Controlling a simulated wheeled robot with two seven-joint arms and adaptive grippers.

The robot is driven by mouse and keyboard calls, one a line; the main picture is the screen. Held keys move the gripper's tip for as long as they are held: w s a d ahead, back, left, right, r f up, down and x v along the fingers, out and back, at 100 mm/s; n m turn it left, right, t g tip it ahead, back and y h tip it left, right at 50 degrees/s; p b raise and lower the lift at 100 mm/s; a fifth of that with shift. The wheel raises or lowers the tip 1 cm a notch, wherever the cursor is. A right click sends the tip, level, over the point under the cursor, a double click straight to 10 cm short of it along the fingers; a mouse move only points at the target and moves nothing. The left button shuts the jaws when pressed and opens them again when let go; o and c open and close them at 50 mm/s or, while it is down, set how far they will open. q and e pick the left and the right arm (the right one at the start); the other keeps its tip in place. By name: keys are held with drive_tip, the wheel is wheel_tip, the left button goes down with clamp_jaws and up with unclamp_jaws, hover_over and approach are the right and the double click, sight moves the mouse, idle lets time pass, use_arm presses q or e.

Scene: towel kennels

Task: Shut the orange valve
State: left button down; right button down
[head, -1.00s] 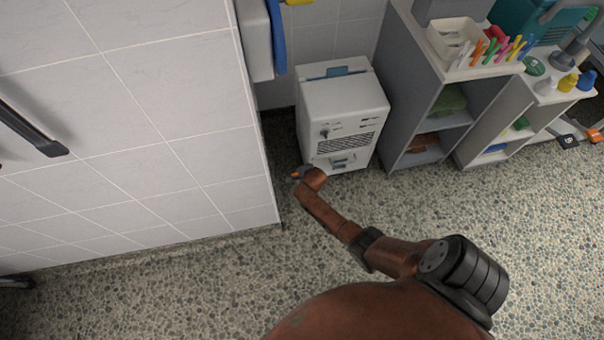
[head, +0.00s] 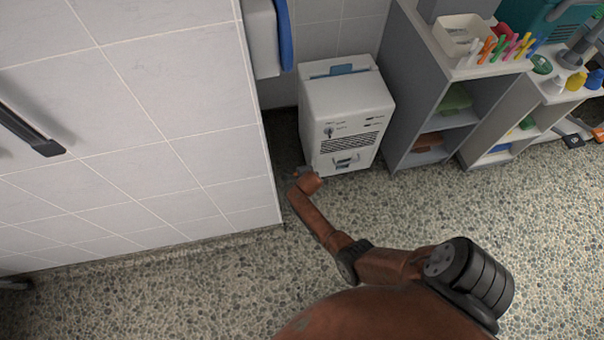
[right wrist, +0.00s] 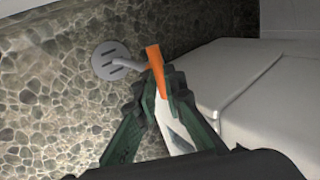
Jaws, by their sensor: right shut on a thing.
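The orange valve (right wrist: 155,68) shows in the right wrist view as a flat orange lever beside a short grey pipe (right wrist: 129,65). My right gripper (right wrist: 162,90) is shut on the orange lever, with one finger on each side and the lever's far end sticking out past the tips. A pale strip shows between the fingers, and I cannot tell what it belongs to. In the head view my right gripper (head: 301,174) is low at the front left of a white appliance (head: 346,105); the valve is too small there to make out well. My left gripper is out of view.
A round slotted floor drain (right wrist: 110,60) lies by the pipe end. A tiled wall (head: 150,130) stands close at the left. A grey shelf unit (head: 400,90) stands right of the appliance. Pebbled floor (head: 490,215) is clear at the right.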

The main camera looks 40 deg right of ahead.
drive_tip(key=shift+f, duration=0.15)
drive_tip(key=c, duration=2)
unclamp_jaws()
drive_tip(key=shift+o, duration=0.2)
drive_tip(key=v, duration=1.2)
drive_tip(key=shift+d, duration=0.1)
